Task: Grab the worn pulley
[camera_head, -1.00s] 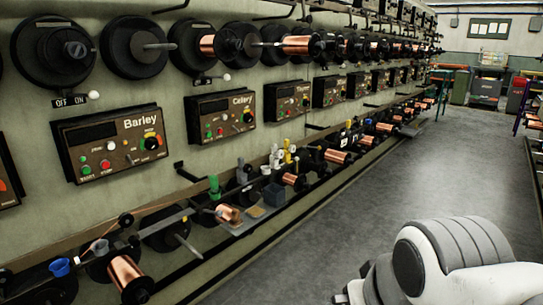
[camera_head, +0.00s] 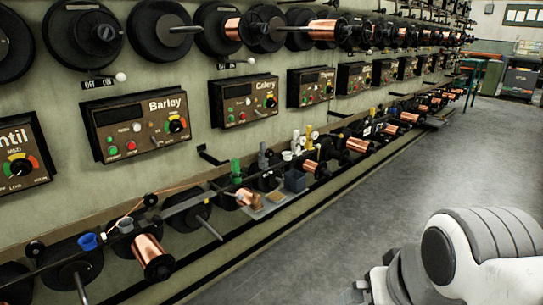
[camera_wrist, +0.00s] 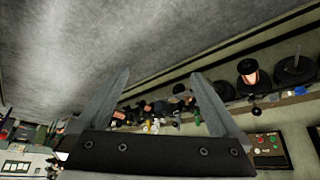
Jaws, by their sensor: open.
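I cannot make out which part is the worn pulley. Small dark round parts, such as one (camera_head: 150,200) by the near end of the low rail and another (camera_head: 35,249) at the lower left, are too small to judge for wear. My gripper (camera_wrist: 161,75) is open and empty in the wrist view, its two grey fingers spread apart. It hangs over the aisle, with the low row of spools and fittings beyond the fingers. In the head view my white arm fills the lower right, and the fingers cannot be made out there.
A wall with control panels, such as the Barley panel (camera_head: 137,125), runs along the left. Copper spools (camera_head: 151,251) and a grey tray (camera_head: 266,208) with small parts line the low rail. Blue cup (camera_head: 88,241) is at the near end. The grey floor (camera_head: 370,190) is clear.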

